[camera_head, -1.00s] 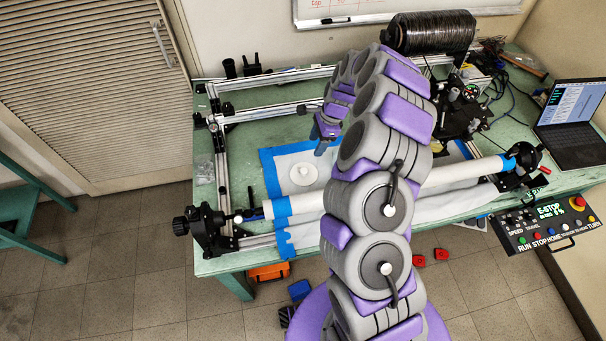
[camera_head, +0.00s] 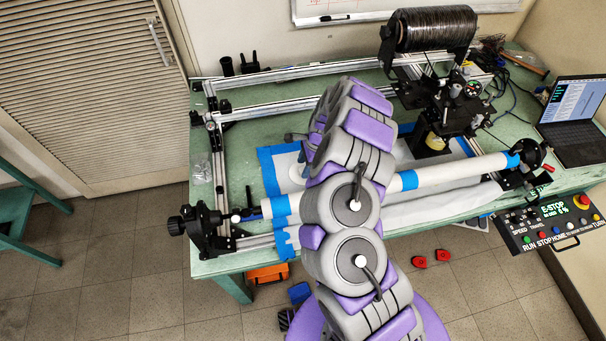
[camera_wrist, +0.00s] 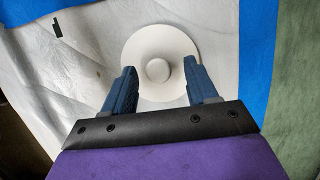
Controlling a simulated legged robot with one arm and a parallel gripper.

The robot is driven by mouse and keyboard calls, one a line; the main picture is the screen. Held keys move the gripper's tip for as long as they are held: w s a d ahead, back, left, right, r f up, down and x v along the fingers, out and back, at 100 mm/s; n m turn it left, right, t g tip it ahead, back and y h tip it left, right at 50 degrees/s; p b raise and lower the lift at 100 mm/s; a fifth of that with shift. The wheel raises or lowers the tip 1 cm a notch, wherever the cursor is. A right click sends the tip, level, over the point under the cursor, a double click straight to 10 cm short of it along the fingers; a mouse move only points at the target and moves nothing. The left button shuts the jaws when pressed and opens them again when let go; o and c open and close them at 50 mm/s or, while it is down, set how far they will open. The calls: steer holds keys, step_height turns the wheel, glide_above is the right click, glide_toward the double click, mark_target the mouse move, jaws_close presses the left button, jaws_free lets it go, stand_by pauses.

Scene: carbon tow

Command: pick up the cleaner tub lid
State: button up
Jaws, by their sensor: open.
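The cleaner tub lid is a round white disc (camera_wrist: 160,47) with a small raised knob in its middle. It lies flat on a white sheet in the wrist view. In the head view only its left part (camera_head: 285,184) shows; my arm hides the rest. My gripper (camera_wrist: 165,82) is open, its two blue fingers apart and pointing at the lid. In the wrist view the fingertips appear at the lid's near edge, either side of the knob. Nothing is between them. I cannot tell the exact height of the fingers above the lid. In the head view my arm covers the fingers.
A white roller (camera_head: 440,176) with blue tape crosses the front of the green table. A metal rail frame (camera_head: 270,77) runs along the back. A carriage with a black spool (camera_head: 437,30) stands at the right. Blue tape (camera_wrist: 258,60) edges the sheet.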

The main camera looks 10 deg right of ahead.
steer(key=shift+a+f, duration=0.1)
steer(key=shift+f, duration=0.3)
jaws_close()
